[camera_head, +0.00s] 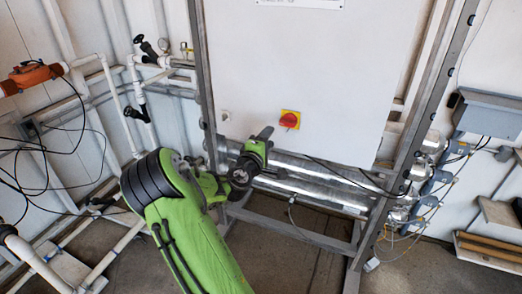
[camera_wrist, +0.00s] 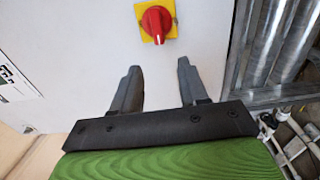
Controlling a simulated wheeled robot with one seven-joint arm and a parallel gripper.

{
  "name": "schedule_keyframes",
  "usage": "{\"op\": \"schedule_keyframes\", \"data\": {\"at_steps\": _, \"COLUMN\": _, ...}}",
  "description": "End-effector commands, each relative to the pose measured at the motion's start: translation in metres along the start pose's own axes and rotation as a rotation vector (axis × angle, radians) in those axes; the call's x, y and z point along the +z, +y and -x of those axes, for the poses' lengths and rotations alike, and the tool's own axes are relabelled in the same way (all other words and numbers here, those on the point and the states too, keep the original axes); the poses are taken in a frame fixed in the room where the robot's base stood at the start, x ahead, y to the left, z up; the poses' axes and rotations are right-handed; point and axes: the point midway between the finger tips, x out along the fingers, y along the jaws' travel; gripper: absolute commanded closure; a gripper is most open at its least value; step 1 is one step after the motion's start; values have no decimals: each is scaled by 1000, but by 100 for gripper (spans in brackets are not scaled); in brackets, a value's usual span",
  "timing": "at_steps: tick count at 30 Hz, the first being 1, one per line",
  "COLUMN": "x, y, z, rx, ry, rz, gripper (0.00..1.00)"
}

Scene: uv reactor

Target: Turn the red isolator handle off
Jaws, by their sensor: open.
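The red isolator handle (camera_head: 289,120) is a rotary knob on a yellow square plate (camera_head: 297,112), mounted low on the front of a white cabinet (camera_head: 310,60). In the wrist view the red handle (camera_wrist: 156,22) and yellow plate (camera_wrist: 142,12) show at the top, beyond the fingertips. My gripper (camera_head: 266,133) is just left of and below the handle in the head view. In the wrist view my gripper (camera_wrist: 158,70) has two dark fingers spread apart, with nothing between them. The fingers do not touch the handle.
A metal frame (camera_head: 203,85) stands around the cabinet. Shiny horizontal tubes (camera_head: 310,175) run below it. White pipes (camera_head: 110,95) and valves line the left wall. A grey box (camera_head: 488,113) with cables is on the right. The cabinet front around the handle is clear.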

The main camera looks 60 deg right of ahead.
Motion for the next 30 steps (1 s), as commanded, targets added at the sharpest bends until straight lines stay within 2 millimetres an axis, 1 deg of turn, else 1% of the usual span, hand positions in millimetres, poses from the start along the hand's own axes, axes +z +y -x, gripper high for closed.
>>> {"op": "schedule_keyframes", "data": {"at_steps": 1, "x": -2, "y": -2, "z": 15, "rx": -3, "ry": 5, "rz": 2, "gripper": 56}}
{"op": "schedule_keyframes", "data": {"at_steps": 3, "x": -2, "y": -2, "z": 33, "rx": -2, "ry": 5, "rz": 2, "gripper": 56}}
{"op": "schedule_keyframes", "data": {"at_steps": 6, "x": -1, "y": -2, "z": 51, "rx": -2, "ry": 3, "rz": 1, "gripper": 56}}
{"op": "schedule_keyframes", "data": {"at_steps": 9, "x": 0, "y": -1, "z": 61, "rx": -1, "ry": 1, "rz": 1, "gripper": 56}}
{"op": "schedule_keyframes", "data": {"at_steps": 12, "x": 0, "y": 0, "z": 65, "rx": 1, "ry": 0, "rz": 0, "gripper": 56}}
{"op": "schedule_keyframes", "data": {"at_steps": 28, "x": 0, "y": 0, "z": 64, "rx": 0, "ry": -1, "rz": -1, "gripper": 56}}
{"op": "schedule_keyframes", "data": {"at_steps": 30, "x": 2, "y": 0, "z": 65, "rx": -16, "ry": -8, "rz": -25, "gripper": 56}}
